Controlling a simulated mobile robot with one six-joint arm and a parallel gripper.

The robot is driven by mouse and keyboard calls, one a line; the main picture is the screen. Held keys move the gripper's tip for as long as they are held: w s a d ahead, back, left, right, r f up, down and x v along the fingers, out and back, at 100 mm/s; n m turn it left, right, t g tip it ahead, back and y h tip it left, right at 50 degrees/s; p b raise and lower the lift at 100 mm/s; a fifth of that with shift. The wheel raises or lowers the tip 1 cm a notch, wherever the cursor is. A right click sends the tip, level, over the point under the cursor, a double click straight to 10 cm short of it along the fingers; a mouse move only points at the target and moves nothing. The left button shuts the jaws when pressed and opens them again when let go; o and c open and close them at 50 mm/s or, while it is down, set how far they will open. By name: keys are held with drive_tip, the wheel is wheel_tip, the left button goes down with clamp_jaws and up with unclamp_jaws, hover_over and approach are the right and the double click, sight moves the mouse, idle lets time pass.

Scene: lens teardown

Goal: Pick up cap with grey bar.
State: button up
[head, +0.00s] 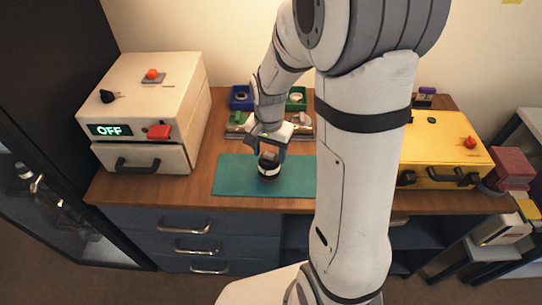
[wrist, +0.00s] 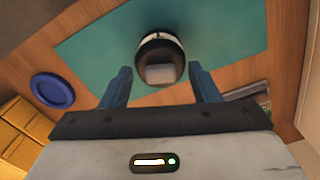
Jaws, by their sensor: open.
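The cap with the grey bar (wrist: 160,73) shows in the wrist view as a dark round top with a grey block on it. It sits on top of a dark lens body with a pale band (head: 269,169), which stands on the teal mat (head: 233,177). My gripper (wrist: 160,88) is open, one blue-grey finger on each side of the cap, with gaps visible and no clear contact. In the head view my gripper (head: 268,150) is just above the lens, and its fingers partly hide the cap.
A cream box reading OFF (head: 140,115) stands left of the mat, and a yellow box (head: 440,150) stands right. Blue (head: 241,93) and green (head: 297,94) bins and a tray of parts lie behind. A blue round dish (wrist: 53,90) shows in the wrist view. The mat's left part is clear.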

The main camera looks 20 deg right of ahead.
drive_tip(key=c, duration=0.9)
